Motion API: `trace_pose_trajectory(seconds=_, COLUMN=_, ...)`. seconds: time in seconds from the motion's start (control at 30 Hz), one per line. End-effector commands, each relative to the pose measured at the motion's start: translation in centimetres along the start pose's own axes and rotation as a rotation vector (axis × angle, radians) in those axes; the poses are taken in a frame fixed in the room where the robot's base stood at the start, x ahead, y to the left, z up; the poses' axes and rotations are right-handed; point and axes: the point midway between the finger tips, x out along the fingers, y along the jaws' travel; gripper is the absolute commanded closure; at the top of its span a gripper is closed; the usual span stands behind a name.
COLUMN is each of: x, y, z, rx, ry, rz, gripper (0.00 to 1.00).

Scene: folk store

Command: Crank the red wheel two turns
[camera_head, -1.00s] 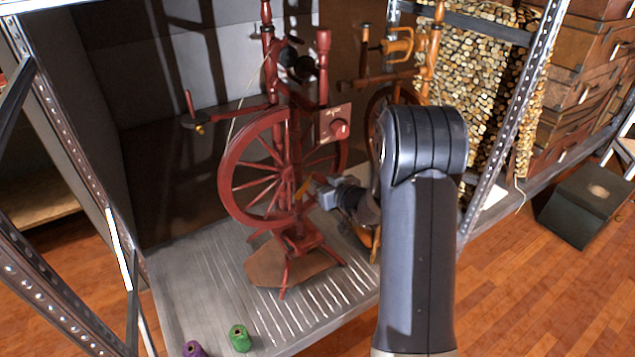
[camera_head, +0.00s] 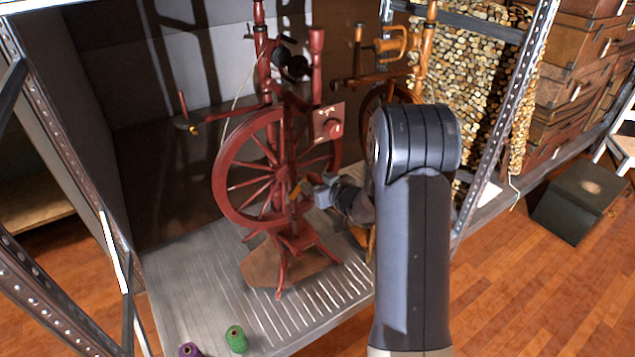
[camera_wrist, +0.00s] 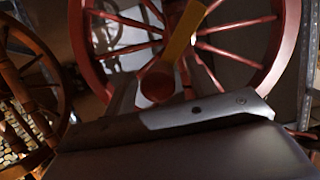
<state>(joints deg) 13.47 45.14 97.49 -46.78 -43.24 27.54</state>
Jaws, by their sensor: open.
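The red wheel (camera_head: 222,178) is the spoked wheel of a dark red spinning wheel on the grey metal shelf. It also fills the upper part of the wrist view (camera_wrist: 275,60). A yellow crank arm (camera_wrist: 182,32) slants from near the hub to a round red knob (camera_wrist: 157,84); the arm (camera_head: 296,189) is small in the head view. My gripper (camera_head: 308,191) is in front of the wheel's lower right, close to the crank. In the wrist view my gripper (camera_wrist: 160,75) is open, with the knob appearing between its fingers. Contact cannot be told.
A red square plate with a knob (camera_head: 329,122) sits above my gripper. An orange-brown spinning wheel (camera_head: 376,100) stands just behind to the right. Green (camera_head: 236,338) and purple (camera_head: 190,350) spools lie at the shelf's front left. A metal post (camera_head: 500,125) rises at right.

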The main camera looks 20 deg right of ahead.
Motion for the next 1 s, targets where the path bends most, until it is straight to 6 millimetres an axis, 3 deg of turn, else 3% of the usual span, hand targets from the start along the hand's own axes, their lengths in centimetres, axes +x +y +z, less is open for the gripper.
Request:
trace_pose_trajectory(seconds=0.1, x=0.0, y=0.0, z=0.0, rx=0.0, ry=-0.001, rz=0.0, gripper=0.38)
trace_pose_trajectory(seconds=0.57, x=-0.2, y=0.0, z=0.0, rx=0.001, ry=-0.002, rz=0.001, gripper=0.38)
trace_pose_trajectory(seconds=1.0, x=-3.7, y=0.1, z=-0.1, rx=0.001, ry=-0.002, rz=0.002, gripper=0.38)
